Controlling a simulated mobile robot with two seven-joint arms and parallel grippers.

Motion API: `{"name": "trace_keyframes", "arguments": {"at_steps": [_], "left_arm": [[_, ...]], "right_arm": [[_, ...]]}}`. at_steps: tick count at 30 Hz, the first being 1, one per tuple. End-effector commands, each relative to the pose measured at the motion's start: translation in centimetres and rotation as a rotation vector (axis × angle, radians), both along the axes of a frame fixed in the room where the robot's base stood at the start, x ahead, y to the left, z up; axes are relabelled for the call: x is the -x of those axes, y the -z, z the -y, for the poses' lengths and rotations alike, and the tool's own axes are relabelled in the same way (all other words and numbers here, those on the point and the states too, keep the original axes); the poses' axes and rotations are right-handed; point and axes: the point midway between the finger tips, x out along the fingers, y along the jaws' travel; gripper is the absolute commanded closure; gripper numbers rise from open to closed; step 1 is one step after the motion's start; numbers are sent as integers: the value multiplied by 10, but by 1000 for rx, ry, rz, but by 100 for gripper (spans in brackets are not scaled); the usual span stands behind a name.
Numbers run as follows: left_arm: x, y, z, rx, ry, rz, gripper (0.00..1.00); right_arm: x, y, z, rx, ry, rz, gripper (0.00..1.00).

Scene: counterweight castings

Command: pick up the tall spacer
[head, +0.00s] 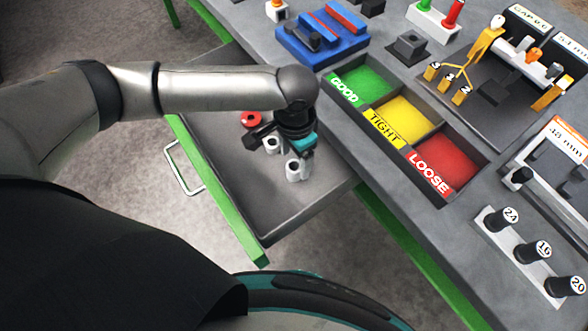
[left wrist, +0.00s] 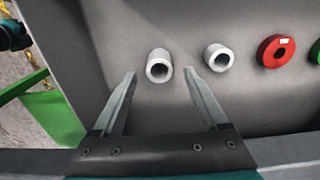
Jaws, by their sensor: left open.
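Two pale grey hollow spacers stand upright in the open drawer. The front one (head: 296,170) shows at left in the left wrist view (left wrist: 159,66) and looks a little larger and longer, so it seems the tall spacer. The other spacer (head: 271,144) stands nearer the red ring and shows to the right in the left wrist view (left wrist: 218,57). My left gripper (head: 300,146) is over the drawer, open and empty. In the left wrist view its fingertips (left wrist: 160,74) flank the larger spacer's image, with no visible contact. My right gripper is not in view.
A red ring (head: 251,119) lies in the drawer (head: 262,212); a green ring (left wrist: 315,52) shows beyond it in the left wrist view. The workbench (head: 372,172) adjoins on the right, with green, yellow and red bins. The drawer's near end is clear.

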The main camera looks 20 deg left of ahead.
Motion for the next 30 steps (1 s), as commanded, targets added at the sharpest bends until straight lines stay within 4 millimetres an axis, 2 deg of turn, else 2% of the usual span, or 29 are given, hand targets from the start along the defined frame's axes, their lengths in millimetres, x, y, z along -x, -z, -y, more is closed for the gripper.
{"name": "trace_keyframes", "arguments": {"at_steps": [1,6,15,30], "left_arm": [[2,12,-1,-3,-1,-2,24],[3,32,-1,-1,0,-2,24],[3,34,-1,-1,0,-1,25],[3,34,-1,-1,0,-1,81]], "right_arm": [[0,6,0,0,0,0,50],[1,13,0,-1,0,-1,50],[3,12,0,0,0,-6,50],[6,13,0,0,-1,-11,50]]}}
